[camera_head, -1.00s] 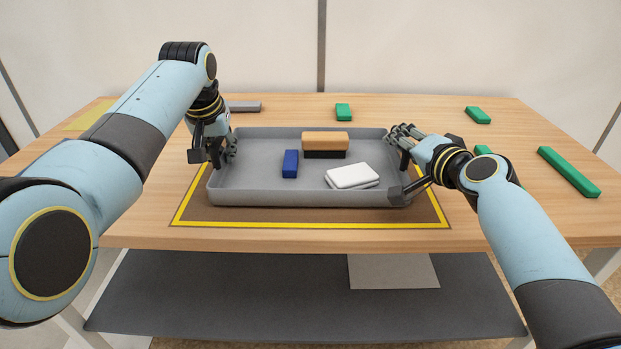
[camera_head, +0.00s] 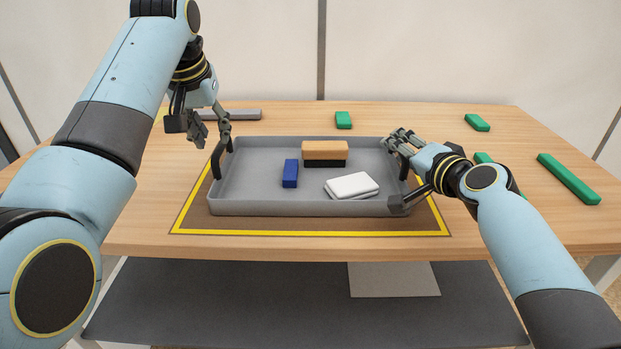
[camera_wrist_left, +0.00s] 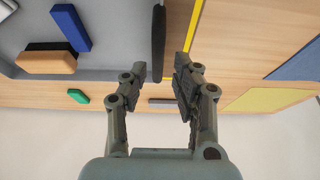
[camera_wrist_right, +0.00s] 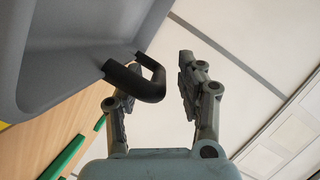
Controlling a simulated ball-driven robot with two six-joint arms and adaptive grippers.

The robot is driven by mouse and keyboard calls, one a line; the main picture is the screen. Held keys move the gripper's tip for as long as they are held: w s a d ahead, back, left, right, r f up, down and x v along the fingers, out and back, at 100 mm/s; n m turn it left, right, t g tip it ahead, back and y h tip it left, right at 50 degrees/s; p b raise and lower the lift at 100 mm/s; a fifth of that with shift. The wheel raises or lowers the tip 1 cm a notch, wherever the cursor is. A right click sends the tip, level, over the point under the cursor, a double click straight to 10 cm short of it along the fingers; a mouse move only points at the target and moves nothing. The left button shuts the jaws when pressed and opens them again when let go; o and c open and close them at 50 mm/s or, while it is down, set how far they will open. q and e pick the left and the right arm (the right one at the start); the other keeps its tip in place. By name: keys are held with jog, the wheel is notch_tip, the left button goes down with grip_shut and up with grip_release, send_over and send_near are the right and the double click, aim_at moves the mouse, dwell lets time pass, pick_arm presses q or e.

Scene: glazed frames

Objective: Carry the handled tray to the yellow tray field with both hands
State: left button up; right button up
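The grey handled tray (camera_head: 300,207) rests level on a brown area with a yellow outline (camera_head: 300,233). It holds a blue block (camera_head: 290,173), a tan and black brush-like block (camera_head: 325,152) and a white folded item (camera_head: 352,186). My left gripper (camera_head: 208,138) is open and empty, above and beside the black left handle (camera_head: 221,155).
Green blocks lie at the back (camera_head: 343,120), back right (camera_head: 477,122) and right (camera_head: 568,178) of the table. A grey bar (camera_head: 240,114) lies at the back left. A plain yellow patch (camera_wrist_left: 268,100) shows in the left wrist view. A shelf (camera_head: 250,295) is below.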

pick_arm(q)
jog(key=v, duration=0.3)
pick_arm(e)
jog(key=shift+s, duration=0.1)
jog(key=v, duration=1.1)
jog(key=shift+s+d, duration=0.25)
jog(key=shift+s, duration=0.05)
pick_arm(q)
jog(key=shift+a+f, duration=0.1)
